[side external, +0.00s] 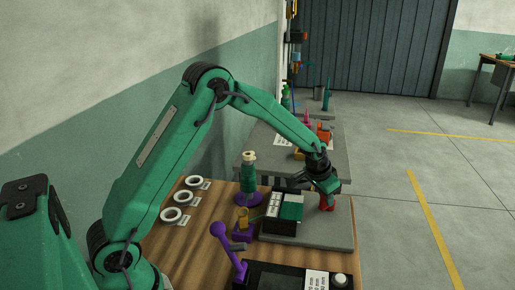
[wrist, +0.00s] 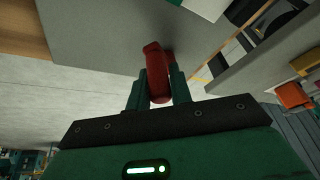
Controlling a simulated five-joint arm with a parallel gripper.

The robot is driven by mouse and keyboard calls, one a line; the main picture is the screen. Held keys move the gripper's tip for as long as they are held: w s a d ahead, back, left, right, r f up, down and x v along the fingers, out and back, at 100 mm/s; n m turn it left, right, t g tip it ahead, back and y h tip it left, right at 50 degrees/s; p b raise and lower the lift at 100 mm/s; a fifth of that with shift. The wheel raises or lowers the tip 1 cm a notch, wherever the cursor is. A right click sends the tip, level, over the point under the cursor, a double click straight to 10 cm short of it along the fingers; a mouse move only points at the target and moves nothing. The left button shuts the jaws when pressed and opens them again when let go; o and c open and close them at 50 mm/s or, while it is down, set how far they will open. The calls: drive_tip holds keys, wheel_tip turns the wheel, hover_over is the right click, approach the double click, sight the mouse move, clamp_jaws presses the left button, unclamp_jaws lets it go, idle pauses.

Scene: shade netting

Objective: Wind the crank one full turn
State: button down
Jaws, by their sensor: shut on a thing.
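My gripper (side external: 326,190) reaches down at the right side of the wooden bench. In the wrist view, my gripper (wrist: 158,80) has its two green fingers on either side of a red crank handle (wrist: 154,60), shut on it. The red handle (side external: 327,203) also shows just below the fingers in the side view, above a grey plate (side external: 335,236). A dark box with white and green panels (side external: 290,212) sits on that plate, left of the handle. The crank's arm and its pivot cannot be made out.
A purple lever (side external: 220,230) stands at the front, near a black panel with a white knob (side external: 340,280). A green spool (side external: 249,172) stands behind the box. Several white rings (side external: 183,197) lie at left. A grey bench (side external: 262,148) with small items is beyond.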

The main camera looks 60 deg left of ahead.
drive_tip(key=c, duration=1.3)
unclamp_jaws()
drive_tip(key=v, duration=0.7)
drive_tip(key=shift+s+r, duration=0.25)
drive_tip(key=shift+r, duration=0.1)
